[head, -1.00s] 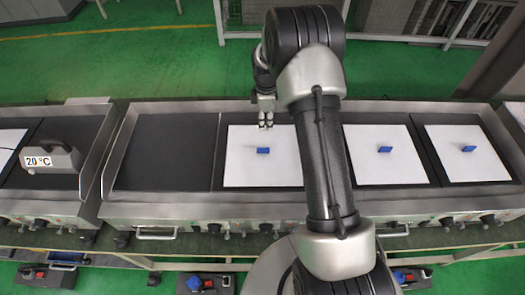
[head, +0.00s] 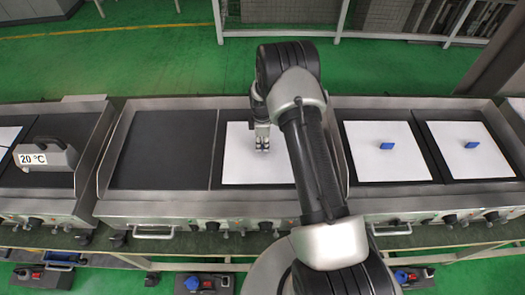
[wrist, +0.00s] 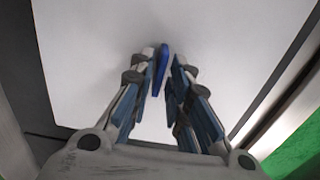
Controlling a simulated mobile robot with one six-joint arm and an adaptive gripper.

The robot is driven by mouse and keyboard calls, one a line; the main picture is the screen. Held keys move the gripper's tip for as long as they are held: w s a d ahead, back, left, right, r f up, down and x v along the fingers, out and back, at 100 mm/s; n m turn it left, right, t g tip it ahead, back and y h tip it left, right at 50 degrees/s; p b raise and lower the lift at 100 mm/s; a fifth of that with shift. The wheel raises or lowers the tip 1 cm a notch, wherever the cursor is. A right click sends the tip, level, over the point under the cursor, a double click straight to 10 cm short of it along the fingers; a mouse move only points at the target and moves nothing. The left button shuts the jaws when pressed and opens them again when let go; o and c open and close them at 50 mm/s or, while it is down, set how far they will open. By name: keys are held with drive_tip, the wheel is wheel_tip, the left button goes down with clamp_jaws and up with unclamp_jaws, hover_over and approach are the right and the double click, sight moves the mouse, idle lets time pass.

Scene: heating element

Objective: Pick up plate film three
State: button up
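A white square plate film (head: 240,172) lies flat on the dark hot plate left of my arm in the head view. It also fills most of the wrist view (wrist: 85,80). Its blue tab (wrist: 161,68) stands up between my fingers in the wrist view; in the head view my gripper hides it. My gripper (head: 262,148) points down over the film, low around the tab. The fingers are apart, with a gap visible between the tab and the right finger; I cannot tell if the left finger touches it. No number shows on the film.
Two more white films (head: 390,168) (head: 475,165) with blue tabs lie on plates to the right. A bare black plate (head: 165,150) is to the left. Further left stands a grey device (head: 45,158) reading 20 °C. Metal rims edge the plates.

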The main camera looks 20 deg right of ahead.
drive_tip(key=shift+f, duration=0.8)
clamp_jaws()
drive_tip(key=shift+r, duration=0.1)
